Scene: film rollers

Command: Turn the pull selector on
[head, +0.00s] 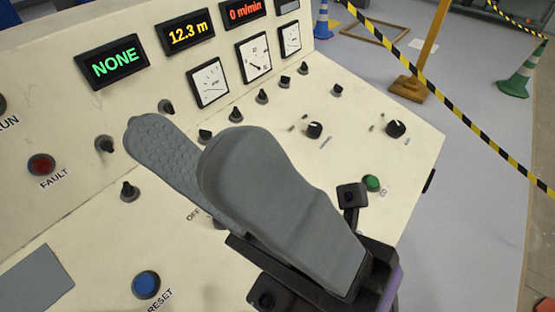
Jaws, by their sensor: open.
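My gripper (188,142) reaches over the cream control panel (95,240) from the lower right. Its two grey fingers are apart, with nothing visible between them. A dark selector knob (220,223) shows only in part beneath the fingers, beside an "OFF" label (193,215). The rest of that knob and its other label are hidden, so I cannot tell its position or whether the gripper touches it. Another black selector (129,191) stands to its left, its label not readable. No label reading "pull" is visible. The green display (115,62) reads "NONE".
A blue button (146,285) marked "RESET" is at the lower left, and a red lamp (41,164) marked "FAULT" is above it. Several small black knobs, two larger dials (314,130) and a green button (372,182) lie beyond my gripper. Barrier tape (440,85) crosses at right.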

